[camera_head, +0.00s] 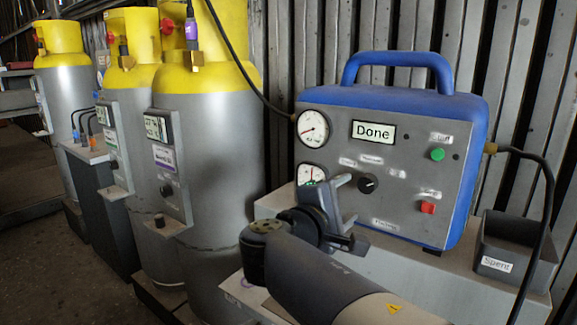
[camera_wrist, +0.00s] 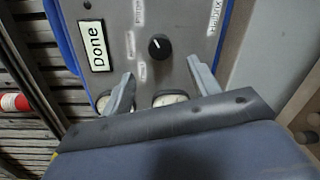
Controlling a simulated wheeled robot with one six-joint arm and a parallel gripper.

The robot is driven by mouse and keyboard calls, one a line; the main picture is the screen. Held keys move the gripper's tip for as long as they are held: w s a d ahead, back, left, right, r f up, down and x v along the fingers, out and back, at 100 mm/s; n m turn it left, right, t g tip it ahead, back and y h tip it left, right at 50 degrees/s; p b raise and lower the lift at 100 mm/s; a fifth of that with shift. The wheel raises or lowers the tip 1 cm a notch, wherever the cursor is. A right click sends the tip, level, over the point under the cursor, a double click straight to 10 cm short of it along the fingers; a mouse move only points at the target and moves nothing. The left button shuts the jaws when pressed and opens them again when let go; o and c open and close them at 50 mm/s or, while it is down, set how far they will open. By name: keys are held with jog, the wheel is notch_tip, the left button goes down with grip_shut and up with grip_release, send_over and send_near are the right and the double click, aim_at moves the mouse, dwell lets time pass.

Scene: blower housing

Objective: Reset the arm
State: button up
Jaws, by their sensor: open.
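My gripper (camera_head: 345,208) is in front of the lower part of a blue machine (camera_head: 465,120) with a grey front panel. In the wrist view, my gripper (camera_wrist: 160,70) has its two fingers apart, with nothing between them but the panel behind. The black knob (camera_head: 367,184) shows just past the fingers; it also shows in the wrist view (camera_wrist: 158,46). The display (camera_head: 374,132) reads "Done". My arm reaches in from the lower right and hides part of the panel's lower edge.
Two round gauges (camera_head: 313,128) sit on the panel's left side. A green button (camera_head: 438,154) and a red switch (camera_head: 427,207) are on its right. A dark bin (camera_head: 494,264) labelled "Spent" stands at the right. Grey and yellow cylinders (camera_head: 215,150) stand at the left. A black hose (camera_head: 548,190) hangs at the right.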

jog(key=x, duration=0.8)
jog(key=shift+w+r+b, duration=0.1)
jog(key=shift+b, duration=0.25)
jog(key=shift+r+n+p, duration=0.1)
jog(key=shift+n+p, duration=0.8)
jog(key=shift+p, duration=0.1)
jog(key=n+p, duration=0.4)
jog(key=p, duration=0.1)
jog(key=n+p, duration=0.5)
jog(key=p, duration=0.1)
jog(key=shift+h, duration=0.4)
jog(key=shift+a+n+p, duration=0.15)
jog(key=shift+n+p, duration=0.25)
jog(key=shift+n, duration=0.2)
send_near(365, 184)
